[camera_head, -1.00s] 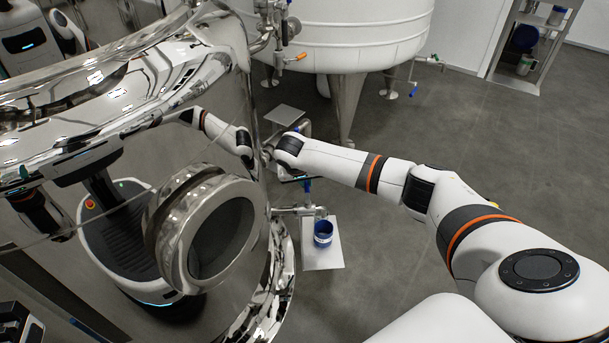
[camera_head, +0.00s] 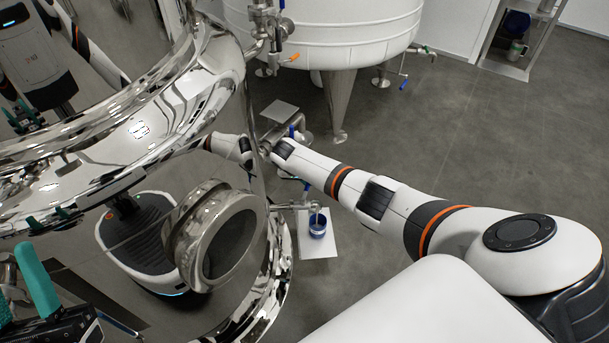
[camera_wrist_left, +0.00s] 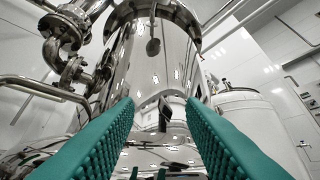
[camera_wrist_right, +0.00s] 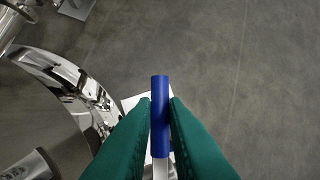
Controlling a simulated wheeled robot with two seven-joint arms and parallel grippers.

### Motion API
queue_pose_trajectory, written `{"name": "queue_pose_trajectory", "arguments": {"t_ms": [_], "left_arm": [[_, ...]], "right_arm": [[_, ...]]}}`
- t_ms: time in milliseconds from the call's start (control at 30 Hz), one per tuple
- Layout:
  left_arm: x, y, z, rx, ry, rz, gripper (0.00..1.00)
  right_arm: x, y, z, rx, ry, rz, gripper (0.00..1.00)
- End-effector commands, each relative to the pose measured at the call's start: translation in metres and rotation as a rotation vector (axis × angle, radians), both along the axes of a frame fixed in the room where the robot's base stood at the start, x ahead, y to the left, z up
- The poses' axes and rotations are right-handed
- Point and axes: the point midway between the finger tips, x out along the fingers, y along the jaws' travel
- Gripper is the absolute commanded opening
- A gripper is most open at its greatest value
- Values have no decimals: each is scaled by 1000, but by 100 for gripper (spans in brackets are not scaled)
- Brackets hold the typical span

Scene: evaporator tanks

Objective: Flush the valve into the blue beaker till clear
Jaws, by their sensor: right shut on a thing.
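The blue beaker (camera_head: 318,226) stands upright on a white plate (camera_head: 320,247) low beside the steel tank, below a small steel outlet (camera_head: 298,206). The beaker's contents are too small to judge. A blue valve handle (camera_wrist_right: 160,115) shows in the right wrist view. My right gripper (camera_wrist_right: 160,103) is shut on this handle, one green finger on each side. My left gripper (camera_wrist_left: 160,105) is open and empty, facing a steel tank. Its green fingers (camera_head: 38,280) show at the head view's lower left.
The shiny steel tank (camera_head: 100,160) with a round manway (camera_head: 222,240) fills the left. A white tank (camera_head: 325,35) on steel legs stands behind. Another grey plate (camera_head: 280,111) lies beyond my right wrist. Open grey floor (camera_head: 480,150) lies to the right.

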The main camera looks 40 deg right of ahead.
Motion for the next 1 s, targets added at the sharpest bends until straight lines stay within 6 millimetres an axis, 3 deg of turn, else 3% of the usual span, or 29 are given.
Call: {"name": "queue_pose_trajectory", "arguments": {"t_ms": [467, 1000], "left_arm": [[26, -3, -26, 69, 233, 13, 36], [13, -2, -11, 32, 107, 6, 36]], "right_arm": [[-11, -8, 0, 1, 2, -258, 0], [-22, -14, 0, -1, 0, -570, 0]]}}
